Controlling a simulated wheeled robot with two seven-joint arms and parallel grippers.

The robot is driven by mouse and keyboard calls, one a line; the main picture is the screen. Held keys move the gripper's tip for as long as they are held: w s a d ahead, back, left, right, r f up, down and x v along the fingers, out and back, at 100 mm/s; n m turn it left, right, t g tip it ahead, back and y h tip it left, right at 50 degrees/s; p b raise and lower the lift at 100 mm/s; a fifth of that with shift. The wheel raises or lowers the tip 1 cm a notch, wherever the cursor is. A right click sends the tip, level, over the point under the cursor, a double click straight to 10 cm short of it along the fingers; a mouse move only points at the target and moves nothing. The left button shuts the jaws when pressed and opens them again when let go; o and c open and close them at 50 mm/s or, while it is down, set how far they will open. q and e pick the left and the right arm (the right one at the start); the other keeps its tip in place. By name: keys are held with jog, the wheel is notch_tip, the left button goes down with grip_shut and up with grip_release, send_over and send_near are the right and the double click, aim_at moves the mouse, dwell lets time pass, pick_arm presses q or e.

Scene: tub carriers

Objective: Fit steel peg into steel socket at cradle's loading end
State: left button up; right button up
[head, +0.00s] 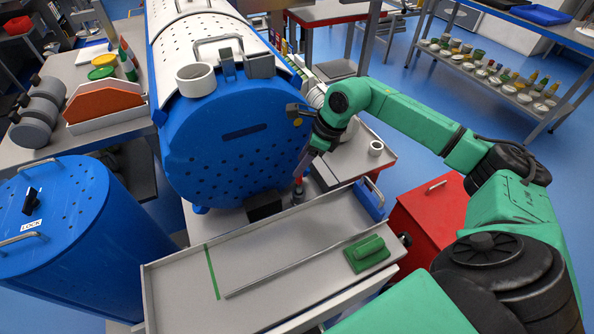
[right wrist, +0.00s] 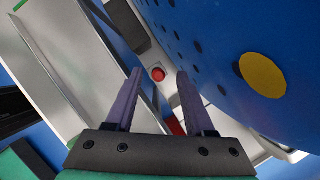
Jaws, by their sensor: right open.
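A small upright item with a red top (head: 298,188), possibly the steel peg, stands below the right edge of the blue drum's end face. In the right wrist view its round red top (right wrist: 157,73) shows between the fingertips, beyond them. My right gripper (head: 303,168) is just above it, open and empty, with its fingers pointing down (right wrist: 160,76). The blue drum (head: 230,150) lies on its side in the cradle, its perforated end facing me. I cannot make out the steel socket for certain. My left gripper is out of view.
A grey tray (head: 180,277) in front holds a long thin steel rod (head: 290,268) and a green block (head: 367,252). A blue tub (head: 55,230) stands at left and a red cabinet (head: 430,213) at right. The drum's face is close beside my right gripper.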

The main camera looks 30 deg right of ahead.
jog(key=b+v, duration=0.1)
jog(key=v, duration=0.7)
jog(key=shift+s, duration=0.1)
